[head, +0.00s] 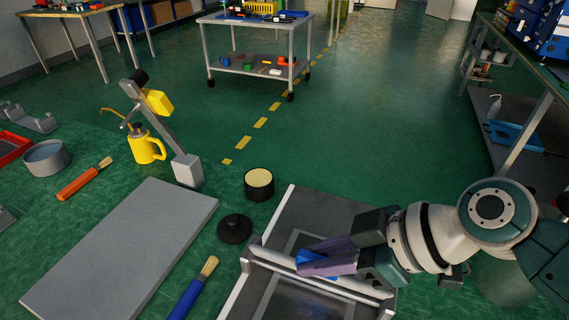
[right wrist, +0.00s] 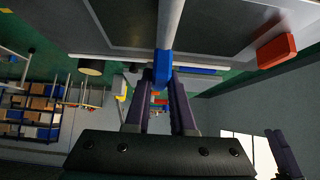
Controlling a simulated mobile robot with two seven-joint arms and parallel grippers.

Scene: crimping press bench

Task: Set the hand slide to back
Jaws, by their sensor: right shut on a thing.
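The hand slide (head: 262,254) is a light crossbar lying across a dark flat bed (head: 325,215) with pale side rails, at the bottom of the head view. Dark bed shows both beyond and in front of the bar. A blue handle (head: 312,258) sits on the bar; it also shows in the right wrist view (right wrist: 163,66). My right gripper (head: 325,256) reaches in from the right, its purple fingers shut on the blue handle and partly hiding it. In the right wrist view the fingertips (right wrist: 166,82) are on either side of the handle.
A grey slab (head: 125,250) lies left of the bed. Between them are a black round piece (head: 235,229), a round tin (head: 259,184) and a blue-handled brush (head: 195,288). A yellow oil can (head: 146,147) stands farther left. A red block (right wrist: 276,50) shows in the right wrist view.

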